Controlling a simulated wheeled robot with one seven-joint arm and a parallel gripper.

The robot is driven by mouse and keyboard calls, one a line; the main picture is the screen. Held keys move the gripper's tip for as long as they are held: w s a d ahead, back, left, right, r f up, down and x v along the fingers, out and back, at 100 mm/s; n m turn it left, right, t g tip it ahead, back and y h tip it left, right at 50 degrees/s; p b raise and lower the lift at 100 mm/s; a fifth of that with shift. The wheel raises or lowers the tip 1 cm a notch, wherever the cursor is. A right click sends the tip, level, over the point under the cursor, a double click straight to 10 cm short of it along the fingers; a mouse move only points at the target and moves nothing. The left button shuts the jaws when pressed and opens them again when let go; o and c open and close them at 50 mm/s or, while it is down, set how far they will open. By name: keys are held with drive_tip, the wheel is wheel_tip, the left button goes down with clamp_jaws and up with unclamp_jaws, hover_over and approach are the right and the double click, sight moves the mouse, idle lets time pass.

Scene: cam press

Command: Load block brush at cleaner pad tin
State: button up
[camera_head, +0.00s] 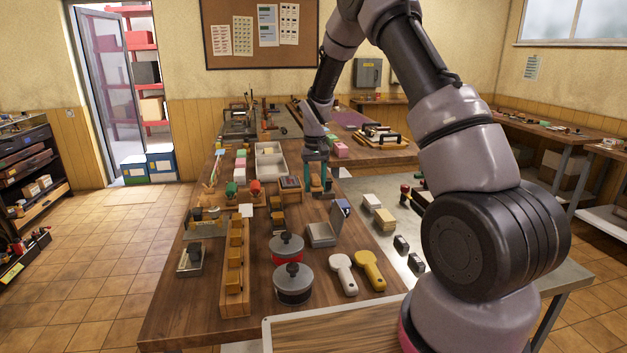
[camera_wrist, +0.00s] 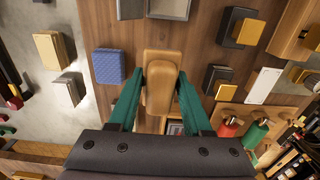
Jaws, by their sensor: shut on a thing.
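The block brush (camera_wrist: 160,82) is a tan-brown rounded block, held lengthwise between the green fingers of my gripper (camera_wrist: 160,97) in the wrist view. In the head view my gripper (camera_head: 316,176) stands over the wooden bench, behind the tin, and the brush is mostly hidden by its fingers. The brush's underside is hidden. A shallow open grey tin (camera_head: 321,236) lies nearer the camera; its edge shows at the top of the wrist view (camera_wrist: 168,9). A blue textured pad (camera_wrist: 108,66) is beside the brush and also shows in the head view (camera_head: 342,208).
Two lidded round pots (camera_head: 293,285), a white-handled tool (camera_head: 343,273) and a yellow one (camera_head: 370,270) occupy the near bench. A wooden rack (camera_head: 235,270) stands left. Red and green bottles (camera_wrist: 256,131) stand near the gripper. Pale blocks (camera_head: 384,219) lie on the grey surface at right.

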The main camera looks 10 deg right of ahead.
hover_over(321, 230)
drive_tip(key=shift+s+f, duration=0.1)
drive_tip(key=shift+f, duration=3.05)
drive_tip(key=shift+f, duration=0.6)
drive_tip(key=shift+r, duration=0.15)
wheel_tip(321, 230, up, 7)
idle(0.6)
